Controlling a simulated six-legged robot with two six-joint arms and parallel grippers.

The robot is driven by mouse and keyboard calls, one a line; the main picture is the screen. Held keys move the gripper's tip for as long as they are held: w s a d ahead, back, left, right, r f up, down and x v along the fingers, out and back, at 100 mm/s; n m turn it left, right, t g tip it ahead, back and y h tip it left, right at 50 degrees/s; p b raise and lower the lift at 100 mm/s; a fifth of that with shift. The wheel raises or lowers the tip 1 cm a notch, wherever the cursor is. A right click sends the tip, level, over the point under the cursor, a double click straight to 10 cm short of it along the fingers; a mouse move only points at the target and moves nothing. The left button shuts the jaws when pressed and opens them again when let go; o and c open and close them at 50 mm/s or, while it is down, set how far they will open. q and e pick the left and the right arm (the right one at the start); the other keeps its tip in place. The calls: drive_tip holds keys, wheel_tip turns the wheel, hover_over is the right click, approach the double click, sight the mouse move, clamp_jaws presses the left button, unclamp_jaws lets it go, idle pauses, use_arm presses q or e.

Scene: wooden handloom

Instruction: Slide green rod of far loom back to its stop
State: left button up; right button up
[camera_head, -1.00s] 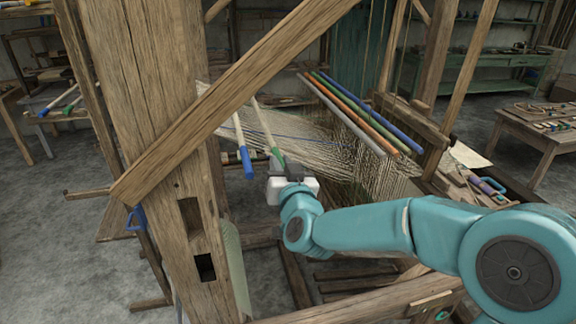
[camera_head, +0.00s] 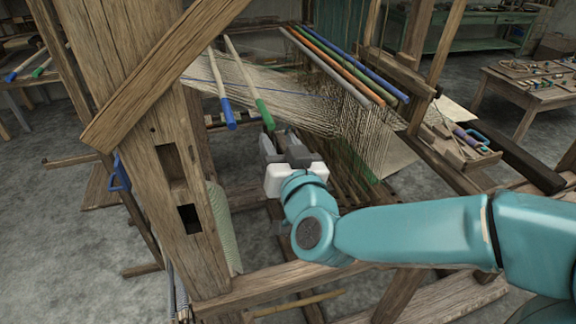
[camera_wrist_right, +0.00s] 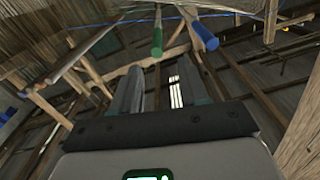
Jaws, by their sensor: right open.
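A pale wooden rod with a green end (camera_head: 264,114) sticks out of the loom's thread sheet beside a similar rod with a blue end (camera_head: 228,113). Both ends hang toward me, and they also show in the right wrist view, the green end (camera_wrist_right: 157,40) and the blue end (camera_wrist_right: 205,38). My right gripper (camera_head: 282,147) is open and empty, just below the green end. In the wrist view its fingers (camera_wrist_right: 160,82) point toward the green end, apart from it. A green bar (camera_head: 335,66) also lies among coloured bars over the threads. My left gripper is not in view.
A thick wooden post (camera_head: 130,130) and a diagonal brace (camera_head: 190,70) stand at the left of the loom. A wooden tray of tools (camera_head: 462,152) sits at the right. A side table (camera_head: 530,90) is behind it.

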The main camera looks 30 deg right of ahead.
drive_tip(key=v, duration=0.5)
drive_tip(key=shift+s, duration=0.15)
